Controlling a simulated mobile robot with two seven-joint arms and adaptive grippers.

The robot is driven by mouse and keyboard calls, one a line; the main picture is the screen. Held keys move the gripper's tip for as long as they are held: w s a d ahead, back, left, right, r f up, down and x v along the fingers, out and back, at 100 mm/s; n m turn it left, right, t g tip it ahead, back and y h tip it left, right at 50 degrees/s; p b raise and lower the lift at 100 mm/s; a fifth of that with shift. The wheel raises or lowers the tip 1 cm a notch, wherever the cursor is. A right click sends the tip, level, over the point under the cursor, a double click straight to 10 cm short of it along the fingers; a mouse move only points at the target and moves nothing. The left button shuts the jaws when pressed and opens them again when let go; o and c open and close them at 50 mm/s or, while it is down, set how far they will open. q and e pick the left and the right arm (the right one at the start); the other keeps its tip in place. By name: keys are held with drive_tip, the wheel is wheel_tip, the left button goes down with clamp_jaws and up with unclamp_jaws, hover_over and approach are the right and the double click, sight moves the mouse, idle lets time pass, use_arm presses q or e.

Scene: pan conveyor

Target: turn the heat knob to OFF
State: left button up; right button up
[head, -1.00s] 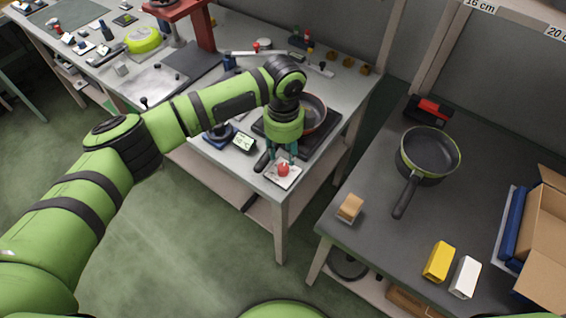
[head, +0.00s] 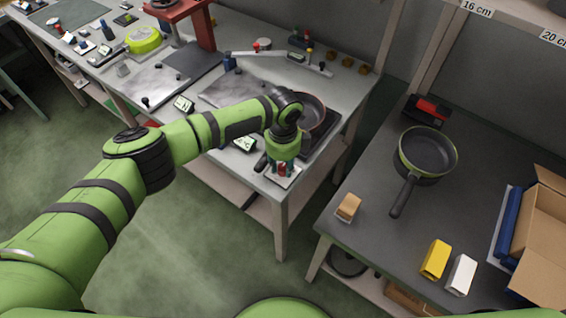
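The heat knob (head: 282,169) is a small red knob on a pale plate (head: 284,181) at the front corner of the left table. My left gripper (head: 281,167) points down right at the knob, with its dark fingers around or in front of it. The knob is partly hidden by the fingers, and I cannot tell whether they press on it. The knob's pointer and markings are too small to read. A pan (head: 312,110) sits on a dark hot plate (head: 322,138) behind my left gripper, partly hidden by my arm. My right gripper is not in view.
On the right table (head: 385,218) stand a second pan (head: 428,152), a wooden block (head: 348,207), a yellow block (head: 435,260), a white block (head: 461,275) and a cardboard box (head: 543,225). A gap separates the two tables. A small display (head: 244,143) stands left of the hot plate.

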use_arm(q)
clamp_jaws()
drive_tip(key=n+p, duration=0.1)
drive_tip(key=n, duration=0.2)
drive_tip(key=shift+r+p, duration=0.1)
drive_tip(key=shift+p, duration=0.25)
drive_tip(key=n+p, duration=0.1)
drive_tip(key=n, duration=0.2)
drive_tip(key=shift+n+p, duration=0.3)
drive_tip(key=shift+p, duration=0.05)
drive_tip(key=n+p, duration=0.2)
drive_tip(key=n, duration=0.3)
drive_tip(key=n+p, duration=0.2)
drive_tip(key=n, duration=0.4)
drive_tip(key=shift+n+p, duration=0.35)
drive_tip(key=shift+n, duration=0.05)
drive_tip(key=n+p, duration=0.1)
drive_tip(key=n, duration=0.4)
drive_tip(key=shift+w, duration=0.1)
drive_tip(key=shift+n, duration=0.4)
drive_tip(key=o, duration=0.8)
unclamp_jaws()
